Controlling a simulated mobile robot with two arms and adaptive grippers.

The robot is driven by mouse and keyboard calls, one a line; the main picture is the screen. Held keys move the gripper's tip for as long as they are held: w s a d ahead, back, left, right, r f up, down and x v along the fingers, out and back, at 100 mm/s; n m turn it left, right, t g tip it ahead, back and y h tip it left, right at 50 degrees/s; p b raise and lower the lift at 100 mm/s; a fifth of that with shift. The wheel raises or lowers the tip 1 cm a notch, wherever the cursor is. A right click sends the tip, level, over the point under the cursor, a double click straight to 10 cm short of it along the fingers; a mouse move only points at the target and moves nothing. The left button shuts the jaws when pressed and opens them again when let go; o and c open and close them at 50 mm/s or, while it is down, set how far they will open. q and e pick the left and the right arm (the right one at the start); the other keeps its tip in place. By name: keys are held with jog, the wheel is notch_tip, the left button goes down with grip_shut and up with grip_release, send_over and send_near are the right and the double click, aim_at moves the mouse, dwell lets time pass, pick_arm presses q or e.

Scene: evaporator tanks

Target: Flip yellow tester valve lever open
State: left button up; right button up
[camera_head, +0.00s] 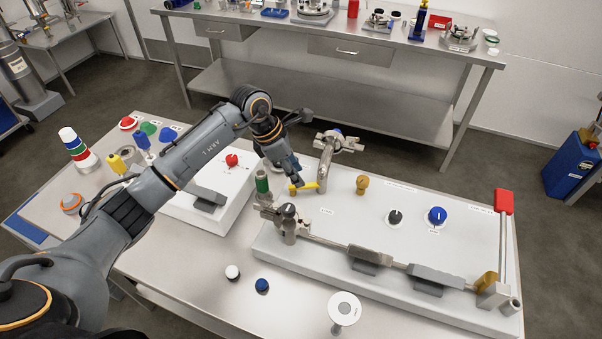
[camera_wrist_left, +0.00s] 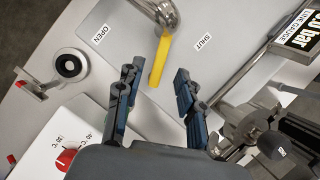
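The yellow tester valve lever (camera_head: 306,187) sits on a metal pipe fitting at the back left of the grey test panel (camera_head: 400,262). In the left wrist view the lever (camera_wrist_left: 161,60) hangs down from the fitting, between an OPEN label (camera_wrist_left: 102,33) on the left and a SHUT label (camera_wrist_left: 203,42) on the right. My right gripper is not in view.
A green-handled metal fitting (camera_head: 262,185) stands close to the left gripper. A brass knob (camera_head: 362,184), a black knob (camera_head: 395,217) and a blue knob (camera_head: 437,215) are on the panel. A red-handled lever (camera_head: 503,202) rises at its right end. The front table is partly clear.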

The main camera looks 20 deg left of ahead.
pick_arm(q)
jog(key=shift+x, duration=1.2)
jog(key=shift+d+f+p, duration=0.15)
jog(key=shift+f+p, duration=0.2)
jog(key=shift+f, duration=0.1)
jog(key=shift+w+f, duration=0.1)
jog(key=shift+f, duration=0.05)
grip_shut()
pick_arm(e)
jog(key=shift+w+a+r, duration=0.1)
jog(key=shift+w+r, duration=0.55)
